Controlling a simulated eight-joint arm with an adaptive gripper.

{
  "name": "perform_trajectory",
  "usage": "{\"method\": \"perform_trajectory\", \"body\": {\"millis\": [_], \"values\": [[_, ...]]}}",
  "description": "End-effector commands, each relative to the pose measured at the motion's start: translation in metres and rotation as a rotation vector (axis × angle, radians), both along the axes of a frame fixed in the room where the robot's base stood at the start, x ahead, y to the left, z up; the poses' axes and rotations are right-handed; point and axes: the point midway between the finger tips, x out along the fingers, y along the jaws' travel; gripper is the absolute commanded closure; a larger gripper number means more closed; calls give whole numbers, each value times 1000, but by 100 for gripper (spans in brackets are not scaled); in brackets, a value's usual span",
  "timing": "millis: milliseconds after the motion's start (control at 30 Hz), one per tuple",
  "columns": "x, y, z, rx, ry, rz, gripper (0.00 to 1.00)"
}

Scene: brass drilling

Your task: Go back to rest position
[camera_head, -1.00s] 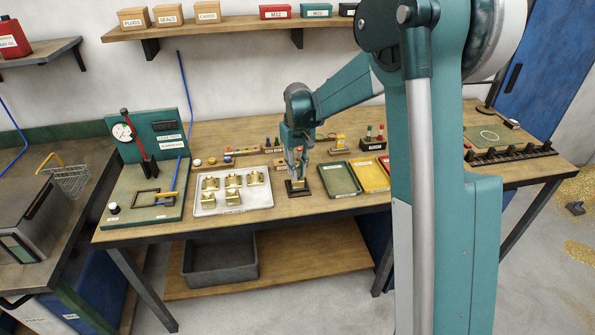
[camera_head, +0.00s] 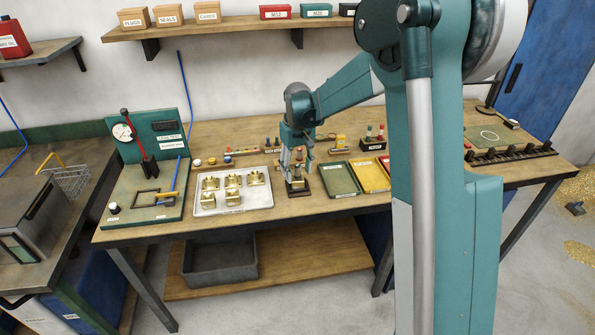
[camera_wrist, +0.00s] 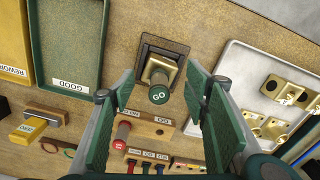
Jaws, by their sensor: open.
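My gripper (camera_head: 298,178) is open above the small dark fixture (camera_head: 298,191) on the workbench. In the wrist view, its two green finger pads (camera_wrist: 158,98) stand apart on either side of a green-ended GO gauge (camera_wrist: 159,94). The gauge stands at a brass part (camera_wrist: 160,70) in the dark square fixture (camera_wrist: 148,48). The pads do not appear to touch the gauge. How deep the gauge sits in the brass part is hidden.
A pale tray (camera_head: 260,201) with several brass parts is left of the gripper. The green GOOD tray (camera_head: 339,180) and a yellow tray (camera_head: 370,175) are right. A gauge rack (camera_wrist: 145,130) lies near the fixture. A shelf (camera_head: 230,28) hangs behind.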

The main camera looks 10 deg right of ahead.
Motion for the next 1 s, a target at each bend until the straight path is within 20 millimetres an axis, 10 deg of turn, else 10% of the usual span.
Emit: {"method": "perform_trajectory", "body": {"millis": [1000], "values": [[0,0,49,0,0,0,54]]}}
